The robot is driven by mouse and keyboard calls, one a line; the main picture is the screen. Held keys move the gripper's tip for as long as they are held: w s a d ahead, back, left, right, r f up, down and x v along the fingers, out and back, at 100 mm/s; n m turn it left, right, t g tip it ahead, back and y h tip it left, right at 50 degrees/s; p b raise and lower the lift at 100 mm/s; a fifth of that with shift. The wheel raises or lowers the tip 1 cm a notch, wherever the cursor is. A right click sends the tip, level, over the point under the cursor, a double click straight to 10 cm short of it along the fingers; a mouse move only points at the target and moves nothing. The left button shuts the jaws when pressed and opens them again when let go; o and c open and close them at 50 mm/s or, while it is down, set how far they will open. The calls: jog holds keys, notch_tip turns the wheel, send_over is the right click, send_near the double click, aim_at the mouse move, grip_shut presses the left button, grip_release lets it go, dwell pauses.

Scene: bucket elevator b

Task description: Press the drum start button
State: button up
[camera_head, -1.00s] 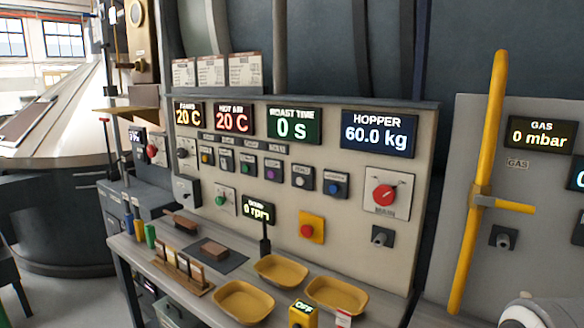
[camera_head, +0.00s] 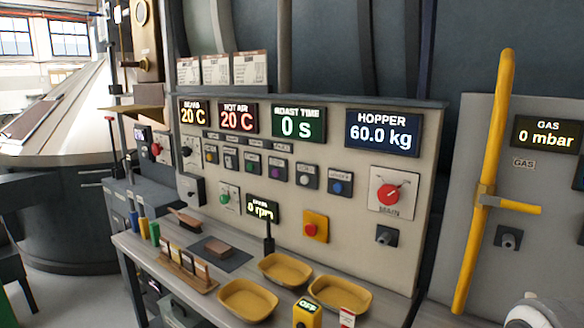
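A green button (camera_head: 224,198) sits on a pale plate low on the left of the beige control panel (camera_head: 340,235). It is just left of the drum display (camera_head: 263,210), which reads 0 rpm; the small lettering above that is hard to read. The plate carries a second small control, too small to make out. Nothing touches the green button. My gripper is not in view. A rounded white part, perhaps of my arm, shows at the bottom right edge, well away from the button.
A bench (camera_head: 137,250) below the panel holds yellow trays (camera_head: 248,300), a brush and sample holders. A red stop button (camera_head: 314,229) on yellow and a red MAIN switch (camera_head: 390,195) are on the panel. A yellow gas pipe (camera_head: 485,190) stands at right.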

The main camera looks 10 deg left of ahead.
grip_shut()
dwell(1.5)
